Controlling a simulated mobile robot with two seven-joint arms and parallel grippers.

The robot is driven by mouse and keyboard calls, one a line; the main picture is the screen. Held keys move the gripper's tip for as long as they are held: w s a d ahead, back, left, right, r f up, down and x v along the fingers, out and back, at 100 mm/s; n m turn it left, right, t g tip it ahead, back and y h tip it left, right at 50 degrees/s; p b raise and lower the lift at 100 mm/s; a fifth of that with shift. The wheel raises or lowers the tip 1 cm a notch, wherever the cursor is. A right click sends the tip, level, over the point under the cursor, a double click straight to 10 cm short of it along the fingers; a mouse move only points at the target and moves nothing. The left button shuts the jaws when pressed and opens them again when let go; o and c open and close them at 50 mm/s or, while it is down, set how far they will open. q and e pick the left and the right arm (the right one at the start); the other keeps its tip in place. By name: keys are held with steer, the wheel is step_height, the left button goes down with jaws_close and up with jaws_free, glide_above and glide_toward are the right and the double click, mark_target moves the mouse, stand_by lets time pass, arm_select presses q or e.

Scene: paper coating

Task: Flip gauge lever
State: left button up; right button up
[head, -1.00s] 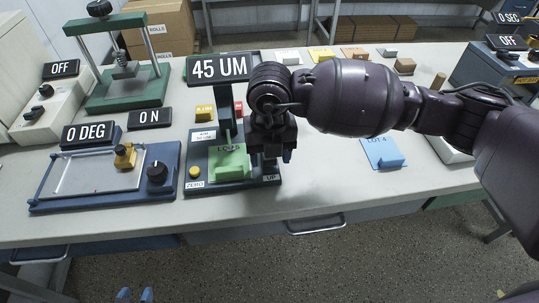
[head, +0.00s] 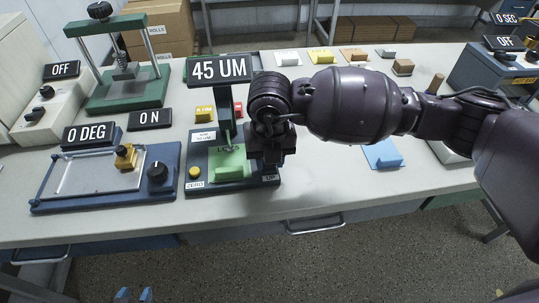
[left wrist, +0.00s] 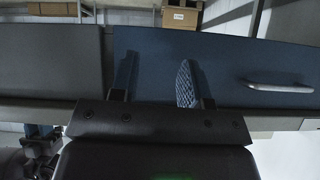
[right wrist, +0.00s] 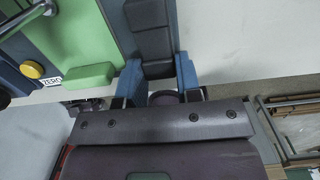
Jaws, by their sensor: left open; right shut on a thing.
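The thickness gauge (head: 198,184) stands on the bench with its display (head: 218,69) reading 45 UM. A green block (head: 231,165) sits on its base, and this also shows in the right wrist view (right wrist: 90,76). My right gripper (head: 268,160) is at the gauge's right side, above the UP label, and largely hides the lever. In the right wrist view its blue fingers (right wrist: 158,75) are shut on the dark gauge lever (right wrist: 152,42) beside the base. My left gripper (head: 134,295) is open and empty in front of the bench, below its edge.
A blue coating plate (head: 47,198) marked 0 DEG and ON stands left of the gauge. A green press (head: 125,97) is behind it. Small colored blocks line the back. A blue lot card (head: 382,154) lies to the right. The bench front between is clear.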

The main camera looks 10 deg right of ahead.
steer(key=shift+s+t+p, duration=0.2)
steer(key=shift+t+p, duration=0.25)
steer(key=shift+t, duration=0.15)
steer(key=shift+f, duration=0.1)
steer(key=shift+f+t, duration=0.15)
steer(key=shift+t, duration=0.35)
arm_select(q)
steer(key=shift+s+a+r, duration=0.1)
steer(key=shift+s+r, duration=0.15)
steer(key=shift+s, duration=0.15)
steer(key=shift+w+r, duration=0.1)
arm_select(e)
steer(key=o, duration=0.9)
arm_select(q)
steer(key=shift+w+r, duration=0.1)
